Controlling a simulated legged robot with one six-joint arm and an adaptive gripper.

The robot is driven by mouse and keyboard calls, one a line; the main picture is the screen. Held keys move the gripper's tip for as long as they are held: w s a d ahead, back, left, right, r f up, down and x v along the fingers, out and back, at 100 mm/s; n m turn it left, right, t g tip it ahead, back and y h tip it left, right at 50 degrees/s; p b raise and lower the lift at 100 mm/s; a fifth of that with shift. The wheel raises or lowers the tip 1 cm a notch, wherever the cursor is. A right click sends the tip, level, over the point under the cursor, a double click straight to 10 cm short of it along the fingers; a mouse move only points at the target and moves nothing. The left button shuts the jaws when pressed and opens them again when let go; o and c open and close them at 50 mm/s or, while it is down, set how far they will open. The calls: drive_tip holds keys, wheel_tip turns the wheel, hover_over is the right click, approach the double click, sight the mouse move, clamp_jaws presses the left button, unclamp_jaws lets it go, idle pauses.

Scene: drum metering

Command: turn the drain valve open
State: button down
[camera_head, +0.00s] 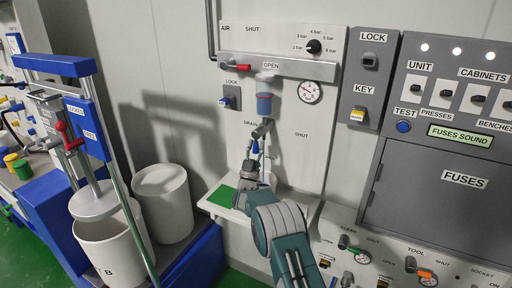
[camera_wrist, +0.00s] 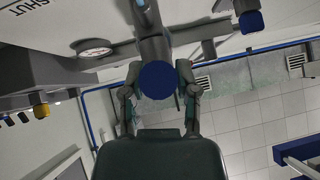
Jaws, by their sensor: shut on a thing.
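The drain valve sits on the pale air panel, under the clear filter bowl (camera_head: 264,103) and beside the DRAIN label. Its blue handle (camera_head: 256,147) hangs downward from a grey body. My gripper (camera_head: 253,160) is at this handle from below, its fingers around it. In the wrist view the round dark-blue end of the drain valve handle (camera_wrist: 158,82) lies between the two fingers of my gripper (camera_wrist: 157,96). The fingers partly hide the handle in the head view. A SHUT label (camera_head: 301,134) is on the panel to the right of the valve.
A red-handled air valve (camera_head: 236,66) and a pressure gauge (camera_head: 310,92) are above. A small shelf with a green pad (camera_head: 222,195) juts out below left. White drums (camera_head: 163,202) and a blue press (camera_head: 85,110) stand left; a fuse cabinet (camera_head: 440,200) is right.

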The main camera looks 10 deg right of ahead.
drive_tip(key=shift+a+f, duration=0.1)
drive_tip(key=shift+f, duration=0.3)
drive_tip(key=shift+c, duration=1.8)
unclamp_jaws()
drive_tip(key=shift+w+f, duration=0.1)
drive_tip(key=shift+w, duration=0.05)
drive_tip(key=shift+r, duration=0.3)
drive_tip(key=v, duration=1.2)
drive_tip(key=shift+f, duration=0.1)
